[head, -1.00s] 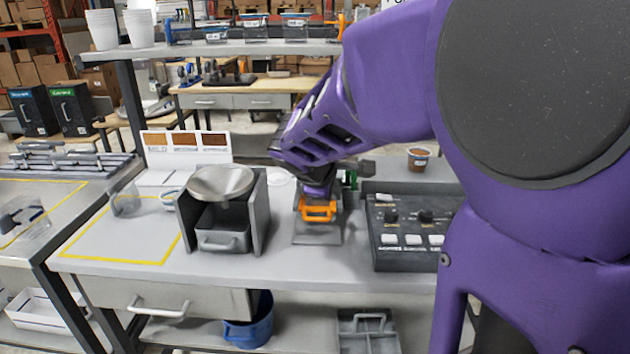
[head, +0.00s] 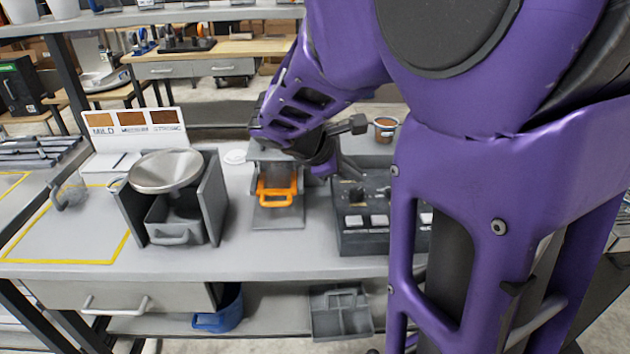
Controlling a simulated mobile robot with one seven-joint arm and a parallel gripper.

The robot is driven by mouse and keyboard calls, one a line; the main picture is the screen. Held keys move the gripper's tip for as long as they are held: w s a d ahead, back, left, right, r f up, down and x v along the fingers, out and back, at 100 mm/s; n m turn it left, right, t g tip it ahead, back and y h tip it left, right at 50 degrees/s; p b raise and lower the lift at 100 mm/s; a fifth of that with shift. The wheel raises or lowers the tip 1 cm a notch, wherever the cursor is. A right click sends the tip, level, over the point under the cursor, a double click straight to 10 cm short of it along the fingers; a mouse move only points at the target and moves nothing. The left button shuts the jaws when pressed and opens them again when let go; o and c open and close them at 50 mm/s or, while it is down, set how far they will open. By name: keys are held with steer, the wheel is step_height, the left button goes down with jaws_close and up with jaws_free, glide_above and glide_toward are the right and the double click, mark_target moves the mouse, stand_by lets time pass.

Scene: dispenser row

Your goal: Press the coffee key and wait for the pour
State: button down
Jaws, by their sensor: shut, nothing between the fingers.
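The dark control box (head: 360,243) sits on the bench right of centre. It has white keys (head: 380,220) along its front and black knobs (head: 357,195) behind them. The key labels are too small to read, so I cannot tell which is the coffee key. My gripper (head: 349,172) is shut and empty, above the back left part of the box. Whether it touches the box cannot be told. My arm hides the box's right end. Left of the box, an orange-handled container (head: 277,193) sits in a grey stand (head: 278,222). No pour is visible.
A small cup with brown contents (head: 385,129) stands behind the box. A strength card (head: 135,124) stands at the back left.

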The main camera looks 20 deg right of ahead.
mark_target(349, 221)
steer(key=shift+f+b, duration=3.6)
steer(key=shift+f, duration=0.8)
steer(key=shift+f+b, duration=0.35)
steer(key=shift+f, duration=0.05)
steer(key=shift+f, duration=0.45)
steer(key=shift+r+p, duration=0.6)
steer(key=shift+r, duration=0.3)
steer(key=shift+r, duration=0.1)
step_height(349, 221, up, 5)
steer(key=p, duration=0.4)
